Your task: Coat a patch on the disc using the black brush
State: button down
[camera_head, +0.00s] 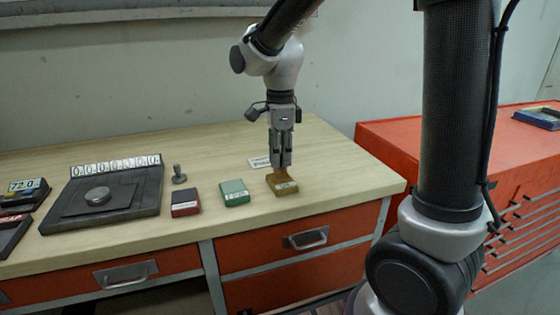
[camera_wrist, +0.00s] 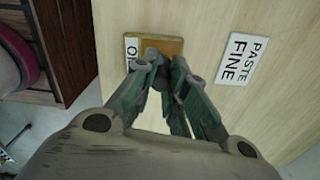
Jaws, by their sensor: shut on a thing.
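The block appears to rest on the bench top. A round silvery disc (camera_head: 97,195) lies on a dark square plate (camera_head: 120,212) at the left.
A green block (camera_head: 235,193) and a dark red block (camera_head: 185,204) stand left of my gripper. A small grey knob (camera_head: 179,174) is behind them. A "PASTE FINE" card (camera_wrist: 241,58) lies beside the brown block. A red cabinet (camera_head: 400,150) stands at the right.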

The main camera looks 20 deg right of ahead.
jog(key=shift+r, duration=2.45)
